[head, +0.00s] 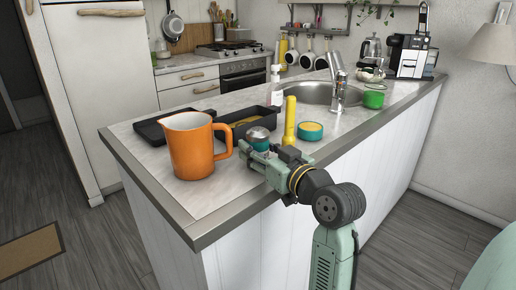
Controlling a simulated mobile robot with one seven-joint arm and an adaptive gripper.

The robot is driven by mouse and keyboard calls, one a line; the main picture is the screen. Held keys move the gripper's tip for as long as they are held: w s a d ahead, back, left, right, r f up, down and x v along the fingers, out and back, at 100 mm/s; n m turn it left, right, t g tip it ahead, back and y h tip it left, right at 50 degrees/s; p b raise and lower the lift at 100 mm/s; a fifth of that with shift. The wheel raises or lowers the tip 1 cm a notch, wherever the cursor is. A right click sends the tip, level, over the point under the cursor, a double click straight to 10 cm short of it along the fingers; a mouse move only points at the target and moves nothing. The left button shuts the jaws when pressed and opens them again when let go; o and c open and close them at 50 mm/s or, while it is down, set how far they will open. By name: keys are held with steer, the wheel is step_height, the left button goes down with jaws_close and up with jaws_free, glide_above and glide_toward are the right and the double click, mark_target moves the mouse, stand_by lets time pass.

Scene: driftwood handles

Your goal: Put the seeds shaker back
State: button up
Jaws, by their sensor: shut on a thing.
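My gripper (258,150) is over the near part of the counter, just right of the orange pitcher. It is shut on a small round shaker with a grey domed top and a teal band (258,135), which I take to be the seeds shaker. No label is readable. The gripper hides the shaker's lower part, and I cannot tell whether it touches the counter. Behind it is a black open tray (270,112) with something yellowish inside.
An orange pitcher (190,148) stands close on the left. A yellow bottle (290,122) and a teal round tin (309,131) stand close on the right. A flat black tray (160,127), white pump bottle (275,88) and sink (310,94) are behind. The counter's front-left corner is clear.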

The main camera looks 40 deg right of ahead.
steer(key=shift+f, duration=0.2)
steer(key=o, duration=1.2)
steer(key=shift+r, duration=0.1)
steer(key=shift+r, duration=0.2)
steer(key=shift+s+f, duration=0.1)
steer(key=shift+s, duration=0.2)
steer(key=s+b, duration=0.1)
steer(key=s, duration=0.6)
steer(key=s+a+b, duration=0.1)
steer(key=s, duration=0.3)
steer(key=shift+s+b, duration=0.2)
steer(key=shift+b, duration=0.1)
